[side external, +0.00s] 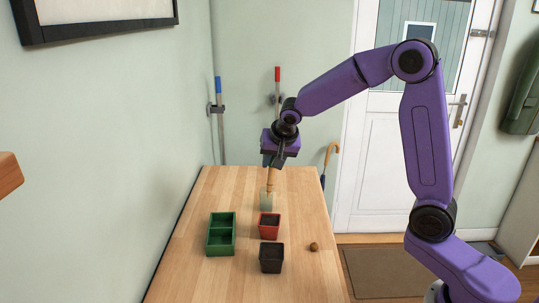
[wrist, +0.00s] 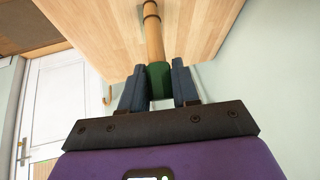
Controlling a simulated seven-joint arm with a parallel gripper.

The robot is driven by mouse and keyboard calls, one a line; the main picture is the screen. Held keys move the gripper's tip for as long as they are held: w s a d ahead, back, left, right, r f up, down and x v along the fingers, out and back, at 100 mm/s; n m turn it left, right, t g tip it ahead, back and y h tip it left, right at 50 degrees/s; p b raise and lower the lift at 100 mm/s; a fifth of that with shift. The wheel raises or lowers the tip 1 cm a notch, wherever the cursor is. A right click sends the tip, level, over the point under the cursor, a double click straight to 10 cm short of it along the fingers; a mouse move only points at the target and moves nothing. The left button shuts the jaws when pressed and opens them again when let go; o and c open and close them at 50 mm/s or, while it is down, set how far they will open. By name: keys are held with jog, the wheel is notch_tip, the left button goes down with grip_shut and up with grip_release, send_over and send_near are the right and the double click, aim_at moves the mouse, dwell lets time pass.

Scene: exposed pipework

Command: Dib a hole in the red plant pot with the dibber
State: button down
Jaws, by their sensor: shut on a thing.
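My gripper (side external: 271,160) is shut on the dibber (side external: 271,178), a wooden rod that hangs point-down, roughly upright, above the far part of the table. In the wrist view, my gripper's dark fingers (wrist: 159,88) close around the dibber's green section, and its wooden shaft (wrist: 154,38) with a dark ring runs out of the frame, so the tip is hidden there. The red plant pot (side external: 269,227) stands upright on the table, nearer the camera than the dibber and apart from it.
A pale grey-green flat piece (side external: 266,202) shows just below the dibber; I cannot tell whether it is separate. A green two-compartment tray (side external: 221,246) stands left of the red pot, a black pot (side external: 271,261) in front and a brown ball (side external: 314,246) to the right. The table's (side external: 195,283) front left is clear.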

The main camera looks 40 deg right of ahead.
notch_tip(320, 180, down, 6)
jog(key=s, duration=0.1)
jog(key=shift+s+a, duration=0.4)
jog(key=shift+a, duration=0.05)
dwell(0.3)
jog(key=shift+f, duration=1.2)
dwell(5.7)
